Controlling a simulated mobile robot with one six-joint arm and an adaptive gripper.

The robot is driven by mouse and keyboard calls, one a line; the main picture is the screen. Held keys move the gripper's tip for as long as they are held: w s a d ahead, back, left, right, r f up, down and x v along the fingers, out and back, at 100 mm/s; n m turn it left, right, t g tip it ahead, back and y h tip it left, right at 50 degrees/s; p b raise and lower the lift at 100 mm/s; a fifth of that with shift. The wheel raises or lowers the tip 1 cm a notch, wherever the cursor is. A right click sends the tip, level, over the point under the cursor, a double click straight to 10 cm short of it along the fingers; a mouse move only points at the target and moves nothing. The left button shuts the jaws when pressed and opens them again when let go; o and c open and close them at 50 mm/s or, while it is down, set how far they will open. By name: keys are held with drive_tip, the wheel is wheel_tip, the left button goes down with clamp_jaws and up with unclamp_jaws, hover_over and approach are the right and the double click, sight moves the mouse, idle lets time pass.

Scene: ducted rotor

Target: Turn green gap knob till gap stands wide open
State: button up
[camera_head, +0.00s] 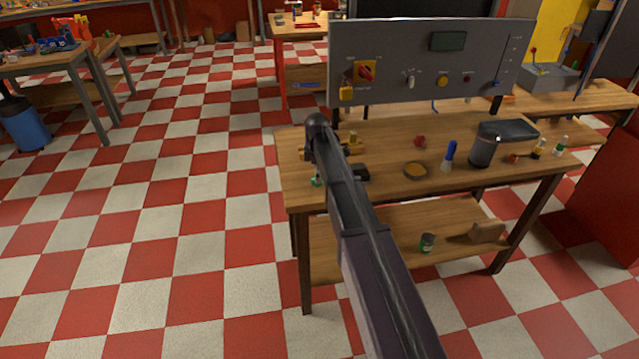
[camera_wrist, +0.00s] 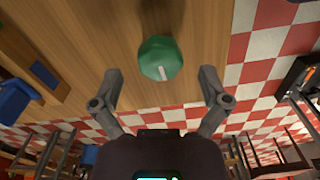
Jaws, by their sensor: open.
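The green knob (camera_wrist: 160,58) shows in the wrist view on the wooden surface, near the top centre. A white mark on it points toward the bottom of the picture. My gripper (camera_wrist: 160,74) is open, one finger on each side below the knob, and appears apart from it. In the head view a small bit of green (camera_head: 316,181) shows at the left end of the workbench beside my arm; it is probably the knob. My arm hides most of that area and my fingers there. The gap itself is not clearly visible in either view.
A green can (camera_head: 428,243) stands on the lower shelf. The checkered floor (camera_head: 150,220) to the left is clear.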

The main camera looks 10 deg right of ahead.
drive_tip(key=shift+f+b, duration=0.75)
drive_tip(key=shift+f, duration=0.3)
drive_tip(key=c, duration=1.1)
drive_tip(key=shift+d, duration=0.3)
drive_tip(key=shift+a, duration=0.25)
